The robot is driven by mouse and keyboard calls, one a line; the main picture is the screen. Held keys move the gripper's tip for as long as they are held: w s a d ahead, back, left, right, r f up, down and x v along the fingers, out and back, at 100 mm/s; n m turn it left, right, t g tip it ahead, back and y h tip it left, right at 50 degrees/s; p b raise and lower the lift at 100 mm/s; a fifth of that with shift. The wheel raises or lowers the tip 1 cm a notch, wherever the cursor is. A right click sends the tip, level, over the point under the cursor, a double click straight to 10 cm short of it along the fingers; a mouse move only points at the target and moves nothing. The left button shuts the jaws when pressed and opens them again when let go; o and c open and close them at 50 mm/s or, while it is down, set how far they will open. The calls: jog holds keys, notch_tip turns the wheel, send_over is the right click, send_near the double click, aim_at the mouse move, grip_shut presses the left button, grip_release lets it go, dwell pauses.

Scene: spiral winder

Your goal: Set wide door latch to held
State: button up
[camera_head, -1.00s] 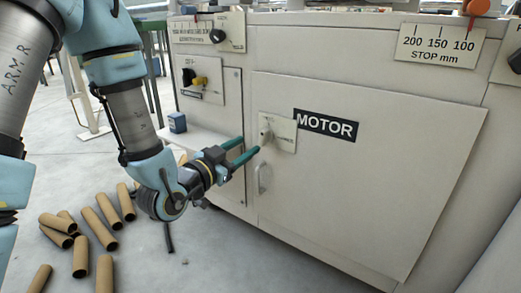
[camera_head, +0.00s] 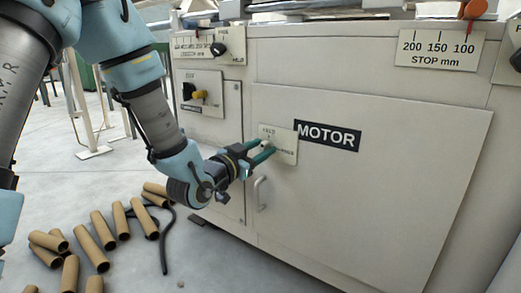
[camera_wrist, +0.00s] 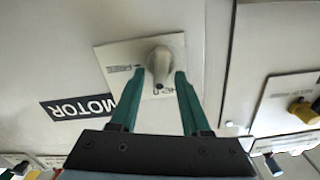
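The wide door (camera_head: 370,190) is a large cream panel marked MOTOR. Its latch is a small grey knob (camera_wrist: 160,66) on a pale label plate (camera_head: 284,148), near the door's upper left corner. The plate also shows in the wrist view (camera_wrist: 112,60). My gripper (camera_head: 269,147) has two green fingers reaching to the plate. In the wrist view my gripper (camera_wrist: 159,74) is open, with one fingertip on each side of the knob and narrow gaps showing. In the head view the fingers partly cover the knob. The plate's words are too small to read fully.
A metal door handle (camera_head: 261,193) sits just below the plate. A narrower panel with a yellow and black switch (camera_head: 196,95) is to the left. Several cardboard tubes (camera_head: 103,230) and a black cable (camera_head: 163,240) lie on the floor.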

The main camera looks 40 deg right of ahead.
grip_shut()
dwell(0.4)
jog(key=shift+w+r+n+p, duration=0.15)
jog(key=shift+n+p, duration=0.5)
jog(key=shift+n, duration=0.85)
jog(key=shift+o, duration=0.6)
grip_release()
jog(key=p+v, duration=1.1)
jog(key=p, duration=0.3)
